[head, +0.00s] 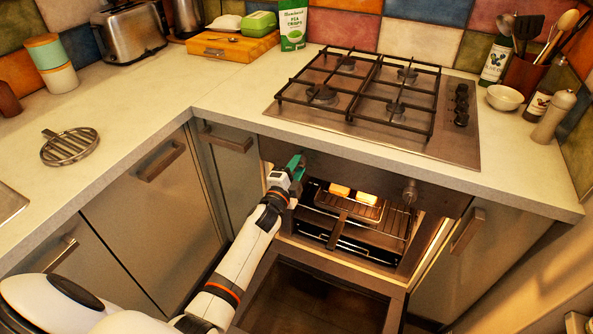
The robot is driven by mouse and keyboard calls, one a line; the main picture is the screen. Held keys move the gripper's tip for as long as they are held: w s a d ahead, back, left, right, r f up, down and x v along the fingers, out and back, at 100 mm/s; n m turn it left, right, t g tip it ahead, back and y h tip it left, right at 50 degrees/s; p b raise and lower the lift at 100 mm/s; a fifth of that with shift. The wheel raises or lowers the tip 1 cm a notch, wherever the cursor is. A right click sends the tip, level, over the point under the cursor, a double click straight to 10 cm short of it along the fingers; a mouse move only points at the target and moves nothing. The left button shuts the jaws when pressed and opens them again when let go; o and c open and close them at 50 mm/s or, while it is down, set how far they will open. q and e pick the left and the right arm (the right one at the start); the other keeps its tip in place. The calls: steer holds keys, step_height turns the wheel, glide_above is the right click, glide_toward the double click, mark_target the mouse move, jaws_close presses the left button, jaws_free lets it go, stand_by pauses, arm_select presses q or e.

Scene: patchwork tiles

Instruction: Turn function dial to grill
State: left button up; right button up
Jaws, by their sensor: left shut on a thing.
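The oven under the hob has a dark control panel (358,183). My left gripper (297,162) is at the left end of this panel, shut on the dial there. The gripper covers that dial, so its pointer and markings cannot be read. A second metal dial (410,192) sticks out at the right end of the panel, with nothing touching it. The oven door (300,305) is folded down open, and the inside is lit. Two pale pieces of food (352,193) lie on a rack (360,212) inside. My right gripper is not in view.
The gas hob (455,145) with black grates is set in the worktop (230,97) above the oven. Cupboard handles (467,232) stick out on both sides. A round metal trivet (69,147) lies on the left worktop. The open door fills the space below my left forearm.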

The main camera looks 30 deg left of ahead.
arm_select(q)
steer(key=shift+f+m, duration=0.1)
steer(key=shift+m, duration=0.5)
steer(key=o, duration=1)
steer(key=s, duration=1.2)
steer(key=shift+d+f, duration=0.3)
